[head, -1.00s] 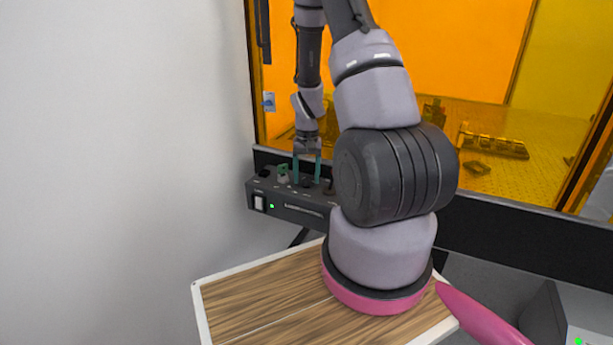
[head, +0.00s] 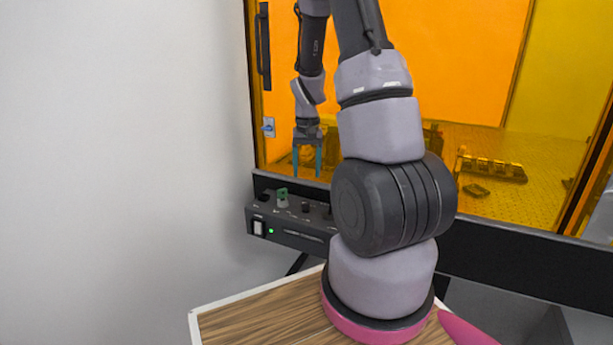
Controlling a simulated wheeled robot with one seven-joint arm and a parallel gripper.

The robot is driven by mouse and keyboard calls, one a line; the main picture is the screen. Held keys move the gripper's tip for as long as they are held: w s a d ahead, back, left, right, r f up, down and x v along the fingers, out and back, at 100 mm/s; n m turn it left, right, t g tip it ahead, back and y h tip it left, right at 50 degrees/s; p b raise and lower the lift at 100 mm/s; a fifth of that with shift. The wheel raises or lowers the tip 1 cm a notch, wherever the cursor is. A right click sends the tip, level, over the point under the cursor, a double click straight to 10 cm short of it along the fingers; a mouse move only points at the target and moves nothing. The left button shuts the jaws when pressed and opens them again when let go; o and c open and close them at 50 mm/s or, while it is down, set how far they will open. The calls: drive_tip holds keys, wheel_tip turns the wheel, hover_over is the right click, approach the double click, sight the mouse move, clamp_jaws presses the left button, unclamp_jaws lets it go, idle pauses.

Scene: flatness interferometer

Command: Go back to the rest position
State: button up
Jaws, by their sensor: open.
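My gripper (head: 307,172) hangs from my arm in the upper middle of the head view. Its two teal fingers point down and stand apart, with nothing between them. It is just above the black control box (head: 290,234), clear of its top, and in front of the orange window. My own arm covers the right part of the box.
The box carries a green knob (head: 282,196), dark knobs, a white switch (head: 258,228) and a lit green lamp. Behind it stands the orange enclosure window (head: 450,60) with dark parts inside. A white wall (head: 110,150) fills the left.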

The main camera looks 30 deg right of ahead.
idle(0.4)
drive_tip(key=s+a+r+t+y, duration=0.1)
drive_tip(key=s+a+r+t, duration=0.2)
drive_tip(key=r, duration=0.7)
drive_tip(key=s+a+r+t, duration=0.1)
drive_tip(key=s+a+r, duration=0.3)
drive_tip(key=r, duration=0.6)
drive_tip(key=s+a+r+t, duration=0.3)
drive_tip(key=s+a+r, duration=0.3)
drive_tip(key=s+r, duration=0.3)
drive_tip(key=s, duration=0.3)
drive_tip(key=shift+s+a+n+y, duration=0.15)
drive_tip(key=shift+a+n+y, duration=0.05)
drive_tip(key=shift+n+y, duration=0.2)
drive_tip(key=shift+d, duration=0.1)
